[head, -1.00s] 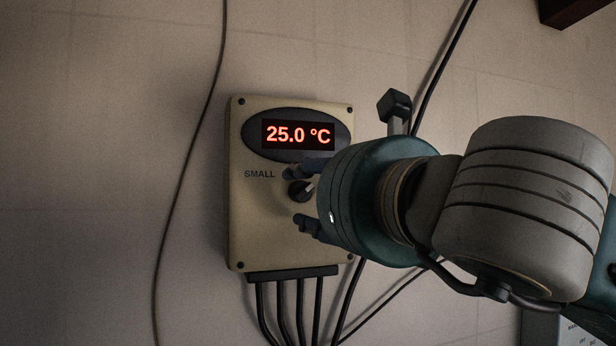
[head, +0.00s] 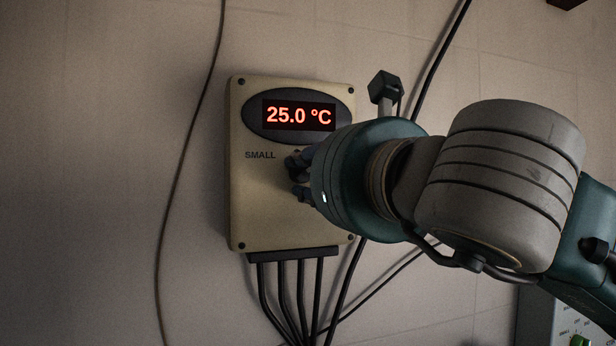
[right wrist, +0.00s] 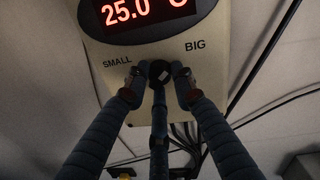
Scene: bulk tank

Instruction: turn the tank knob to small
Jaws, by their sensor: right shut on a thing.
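The beige tank control box (head: 245,210) is fixed to the wall, with a red display (head: 299,115) reading 25.0 °C. The word SMALL (head: 260,155) is on its left; in the right wrist view BIG (right wrist: 195,46) is on the right. The dark round tank knob (right wrist: 158,72) sits below and between these words and has a pale mark on its face. My right gripper (head: 298,176) is at the box, its fingers shut on the knob and mostly hiding it in the head view. The right wrist view shows the fingers (right wrist: 158,88) around the knob. My left gripper is not in view.
Several black cables (head: 285,300) hang from the bottom of the box. A loose cable (head: 182,165) runs down the wall at left, and another (head: 440,60) passes behind my arm. A panel with a green button (head: 580,341) stands at the lower right.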

